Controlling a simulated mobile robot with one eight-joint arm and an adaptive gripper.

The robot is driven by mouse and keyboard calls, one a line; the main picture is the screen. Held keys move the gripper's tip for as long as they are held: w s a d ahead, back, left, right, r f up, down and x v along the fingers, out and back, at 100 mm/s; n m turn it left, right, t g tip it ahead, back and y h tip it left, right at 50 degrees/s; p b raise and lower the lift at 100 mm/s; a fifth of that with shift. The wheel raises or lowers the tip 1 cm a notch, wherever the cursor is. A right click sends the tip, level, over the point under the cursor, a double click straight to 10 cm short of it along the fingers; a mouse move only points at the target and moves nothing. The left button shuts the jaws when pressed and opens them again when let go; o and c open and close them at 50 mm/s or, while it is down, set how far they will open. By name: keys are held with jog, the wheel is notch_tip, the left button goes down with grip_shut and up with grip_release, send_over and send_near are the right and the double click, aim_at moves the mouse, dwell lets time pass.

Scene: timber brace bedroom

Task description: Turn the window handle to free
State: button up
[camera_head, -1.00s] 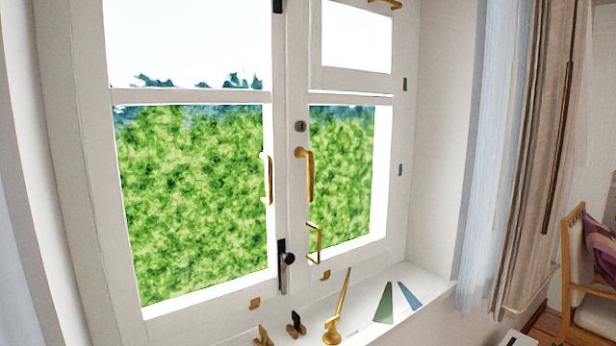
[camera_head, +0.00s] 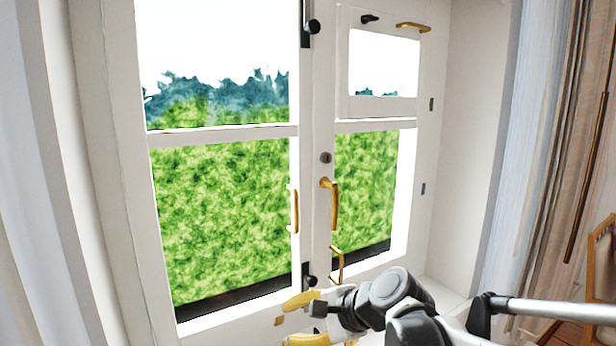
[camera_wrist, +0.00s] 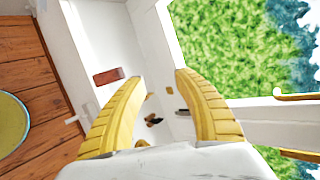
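The white window (camera_head: 312,130) fills the middle of the head view. A slim brass handle (camera_head: 294,208) is on the left sash, upright. A thicker brass handle (camera_head: 331,202) hangs down on the right sash, with a dark round keyhole fitting above it. A bent brass handle (camera_head: 337,264) sits lower on the right sash. I cannot tell which of these is the task's handle. My gripper (camera_head: 288,320), with yellow fingers, is below these handles near the sill. Its fingers also show spread apart in the wrist view (camera_wrist: 160,78), with nothing held between them.
Black knobs are at the window's top (camera_head: 312,27) and bottom (camera_head: 309,281). A brass pull (camera_head: 412,26) is on the small upper pane. Curtains (camera_head: 545,150) hang on the right. A reddish block (camera_wrist: 109,76) lies on a white surface in the wrist view.

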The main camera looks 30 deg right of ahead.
jog(key=w+d+r+m+t+p, duration=0.45)
jog(key=d+r+m, duration=0.35)
jog(key=d+r, duration=0.2)
jog(key=m+t+p, duration=0.3)
jog(key=m, duration=0.5)
send_near(337, 206)
jog(key=x, duration=1)
jog(key=shift+w+p, duration=0.4)
grip_shut()
